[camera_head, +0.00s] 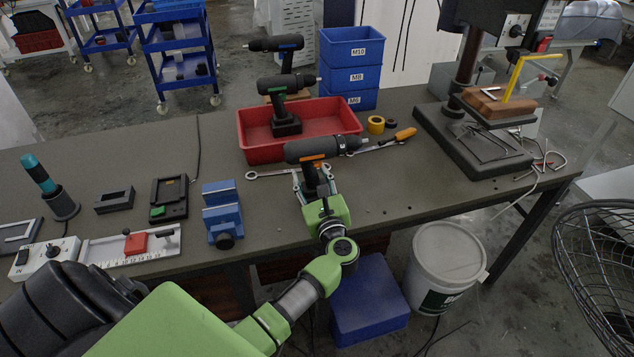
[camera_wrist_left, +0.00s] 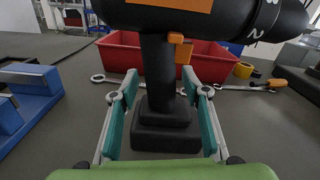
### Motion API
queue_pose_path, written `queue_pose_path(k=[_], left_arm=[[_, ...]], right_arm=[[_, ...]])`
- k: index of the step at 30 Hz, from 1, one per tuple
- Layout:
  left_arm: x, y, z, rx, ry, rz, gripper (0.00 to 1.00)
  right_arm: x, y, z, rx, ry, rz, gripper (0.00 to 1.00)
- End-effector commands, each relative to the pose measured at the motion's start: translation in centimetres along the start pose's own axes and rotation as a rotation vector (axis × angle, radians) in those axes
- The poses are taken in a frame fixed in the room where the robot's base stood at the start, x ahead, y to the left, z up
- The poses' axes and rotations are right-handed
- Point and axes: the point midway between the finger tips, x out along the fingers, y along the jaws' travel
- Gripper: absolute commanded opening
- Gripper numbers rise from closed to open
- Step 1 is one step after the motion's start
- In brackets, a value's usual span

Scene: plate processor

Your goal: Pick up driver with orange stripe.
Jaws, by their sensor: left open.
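The driver with the orange stripe (camera_head: 322,148) is black and stands on its battery base at the middle of the workbench, its chuck to the right. In the left wrist view its dark handle (camera_wrist_left: 159,70) and base fill the middle, with the orange patch at the top edge. My left gripper (camera_head: 314,184) is at the driver's handle, on the near side. In the left wrist view my left gripper (camera_wrist_left: 162,92) is open, one teal finger pad on each side of the handle, with visible gaps. My right gripper is not in view.
A red tray (camera_head: 250,150) behind holds a green-striped driver (camera_head: 284,85); a blue-striped one (camera_head: 275,44) is farther back. A blue vise (camera_head: 222,213) stands left. Wrenches (camera_head: 270,173), yellow tape (camera_head: 376,124) and an orange-handled screwdriver (camera_head: 404,134) lie around. A drill press (camera_head: 470,140) stands right.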

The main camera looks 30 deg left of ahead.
Motion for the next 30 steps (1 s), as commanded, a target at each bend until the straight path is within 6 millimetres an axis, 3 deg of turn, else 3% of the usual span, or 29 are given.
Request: queue_pose_path(k=[7,12,25,30], left_arm=[[0.2,0.0,-0.1,0.000,0.001,0.000,0.43],[0.1,0.0,-0.1,0.000,0.001,0.000,0.00],[0.2,-0.3,0.8,-0.004,-0.007,-0.002,0.00],[0.2,-0.6,2.8,-0.009,-0.008,-0.001,0.00]], right_arm=[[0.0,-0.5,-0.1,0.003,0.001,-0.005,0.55],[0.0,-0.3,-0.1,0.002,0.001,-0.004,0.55],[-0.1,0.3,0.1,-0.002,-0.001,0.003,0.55],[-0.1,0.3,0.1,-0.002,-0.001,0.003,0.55]])
